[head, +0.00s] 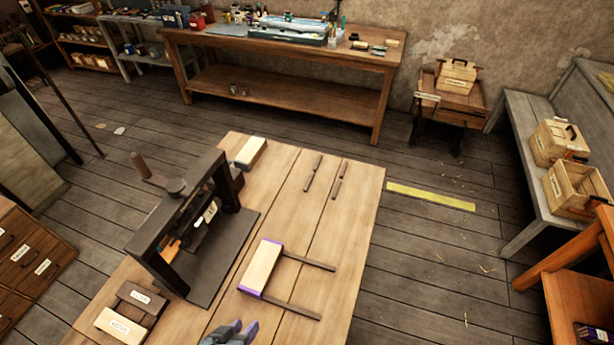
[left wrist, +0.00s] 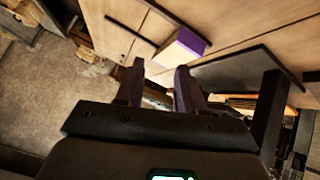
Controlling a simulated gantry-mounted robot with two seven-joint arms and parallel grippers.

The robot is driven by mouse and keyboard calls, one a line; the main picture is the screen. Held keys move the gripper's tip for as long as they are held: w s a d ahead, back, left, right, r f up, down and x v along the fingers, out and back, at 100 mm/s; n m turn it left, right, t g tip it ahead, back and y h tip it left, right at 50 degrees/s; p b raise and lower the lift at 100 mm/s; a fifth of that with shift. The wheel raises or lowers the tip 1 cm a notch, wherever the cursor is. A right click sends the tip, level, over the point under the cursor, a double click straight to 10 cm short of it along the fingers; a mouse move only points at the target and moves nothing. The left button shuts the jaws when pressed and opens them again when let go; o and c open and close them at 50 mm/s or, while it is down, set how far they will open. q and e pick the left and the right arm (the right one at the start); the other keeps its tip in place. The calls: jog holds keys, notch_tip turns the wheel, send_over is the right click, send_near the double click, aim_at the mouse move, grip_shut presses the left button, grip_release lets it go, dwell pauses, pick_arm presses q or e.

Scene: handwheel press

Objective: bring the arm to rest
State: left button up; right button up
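My left gripper (head: 232,332) shows only in part at the bottom edge of the head view, by the table's near side. In the left wrist view its two dark fingers (left wrist: 158,88) are apart with nothing held between them. The handwheel press (head: 190,215) stands on the wooden table (head: 290,215), with its dark base plate under it. The block also shows in the left wrist view (left wrist: 184,45), beyond the fingers. My right gripper is in neither view.
Two labelled blocks, one dark (head: 141,298) and one pale (head: 120,326), lie at the table's near left. Another pale block (head: 251,152) lies behind the press. Thin dark bars (head: 313,174) lie at the far right.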

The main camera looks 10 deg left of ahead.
pick_arm(q)
jog(key=s+a+r+m+g+y, duration=0.2)
jog(key=s+a+g, duration=0.3)
jog(key=s, duration=0.2)
notch_tip(320, 180, up, 15)
jog(key=m+p, duration=0.1)
jog(key=p, duration=1.4)
jog(key=shift+s, duration=0.2)
